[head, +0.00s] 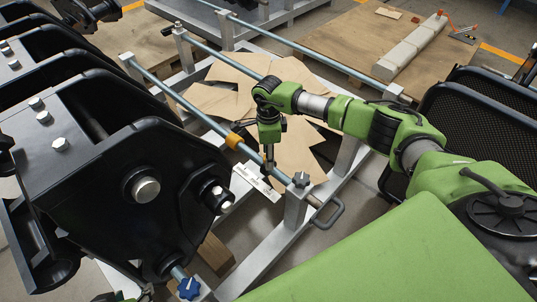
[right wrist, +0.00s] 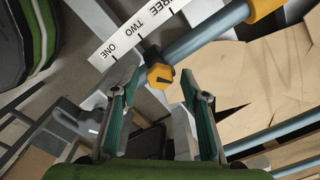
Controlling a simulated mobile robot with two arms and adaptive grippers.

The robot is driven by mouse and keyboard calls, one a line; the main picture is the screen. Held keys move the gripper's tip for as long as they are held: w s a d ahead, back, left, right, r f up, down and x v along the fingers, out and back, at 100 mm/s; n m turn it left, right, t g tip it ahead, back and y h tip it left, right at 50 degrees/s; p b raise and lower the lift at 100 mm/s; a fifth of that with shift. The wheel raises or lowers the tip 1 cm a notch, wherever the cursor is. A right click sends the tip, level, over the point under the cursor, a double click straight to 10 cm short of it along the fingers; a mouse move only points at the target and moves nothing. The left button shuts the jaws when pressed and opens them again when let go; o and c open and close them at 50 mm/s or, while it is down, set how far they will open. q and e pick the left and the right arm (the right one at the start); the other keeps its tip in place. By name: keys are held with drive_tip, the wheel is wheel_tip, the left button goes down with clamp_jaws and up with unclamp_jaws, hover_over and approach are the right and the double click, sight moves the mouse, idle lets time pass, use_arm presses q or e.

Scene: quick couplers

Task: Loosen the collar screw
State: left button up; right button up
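An orange collar (head: 235,140) sits around a blue-grey rail (head: 195,105). It also shows at the top right of the right wrist view (right wrist: 264,8). In that view a yellow hexagonal piece (right wrist: 160,76) with a dark mark sits at the near end of the visible rail, just beyond my right gripper's tips. I cannot tell whether it is the collar screw. My right gripper (right wrist: 155,90) is open and empty, one finger either side of that piece. In the head view a gripper (head: 269,172) points down by the rail. My left gripper's fingers cannot be made out.
A white scale strip (head: 257,182) marked ONE, TWO, THREE lies along the rail. Dark machinery (head: 120,150) fills the left. A blue knob (head: 189,289) is at the bottom. Cardboard (head: 215,100) lies behind the rail.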

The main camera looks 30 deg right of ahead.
wheel_tip(320, 180, up, 12)
idle(0.6)
use_arm(q)
drive_tip(key=shift+f, duration=0.1)
drive_tip(key=s+a+f+g+p, duration=0.1)
drive_tip(key=s+f+g+p, duration=0.35)
drive_tip(key=f, duration=0.65)
use_arm(e)
wheel_tip(320, 180, down, 11)
drive_tip(key=m, duration=0.9)
drive_tip(key=shift+b, duration=0.4)
use_arm(q)
wheel_tip(320, 180, up, 10)
drive_tip(key=t, duration=0.1)
drive_tip(key=shift+s+a+f+y, duration=0.2)
drive_tip(key=shift+s+a+y, duration=0.1)
drive_tip(key=shift+s, duration=0.1)
use_arm(e)
drive_tip(key=shift+f, duration=0.55)
use_arm(q)
drive_tip(key=shift+t, duration=0.25)
